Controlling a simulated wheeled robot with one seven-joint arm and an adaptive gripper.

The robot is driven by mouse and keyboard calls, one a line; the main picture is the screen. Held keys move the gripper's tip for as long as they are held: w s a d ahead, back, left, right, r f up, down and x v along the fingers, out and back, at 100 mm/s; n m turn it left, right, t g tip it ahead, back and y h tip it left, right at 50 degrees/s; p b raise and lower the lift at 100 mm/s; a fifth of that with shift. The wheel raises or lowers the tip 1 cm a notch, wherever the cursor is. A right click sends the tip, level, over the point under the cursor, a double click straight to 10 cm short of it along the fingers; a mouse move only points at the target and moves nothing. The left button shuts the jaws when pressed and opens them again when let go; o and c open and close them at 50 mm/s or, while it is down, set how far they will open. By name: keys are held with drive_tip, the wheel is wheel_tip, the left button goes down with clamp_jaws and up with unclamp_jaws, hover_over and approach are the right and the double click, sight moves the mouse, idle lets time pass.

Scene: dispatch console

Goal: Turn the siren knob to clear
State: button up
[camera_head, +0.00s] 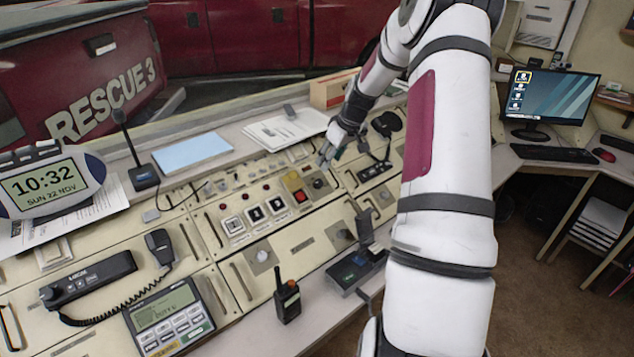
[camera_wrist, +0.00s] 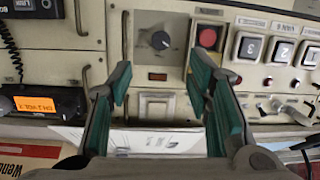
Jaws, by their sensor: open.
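A round black knob (camera_wrist: 161,40) sits on a grey plate in the console panel in the wrist view. Its marks are too small to read, so I cannot tell its setting or whether it is the siren knob. In the head view a dark knob (camera_head: 318,183) sits just right of the red button. My gripper (camera_wrist: 160,77) is open and empty. In the wrist view the knob appears beyond the fingertips, between their lines and apart from them. In the head view my gripper (camera_head: 326,158) hangs above the panel, just above that knob.
A red button (camera_wrist: 208,38) is beside the knob, with several numbered switches (camera_wrist: 250,47) beyond. A handheld radio (camera_head: 287,300) and a desk microphone (camera_head: 143,176) stand on the console.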

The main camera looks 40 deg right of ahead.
sight(319, 182)
drive_tip(key=x, duration=1.1)
drive_tip(key=shift+f, duration=0.3)
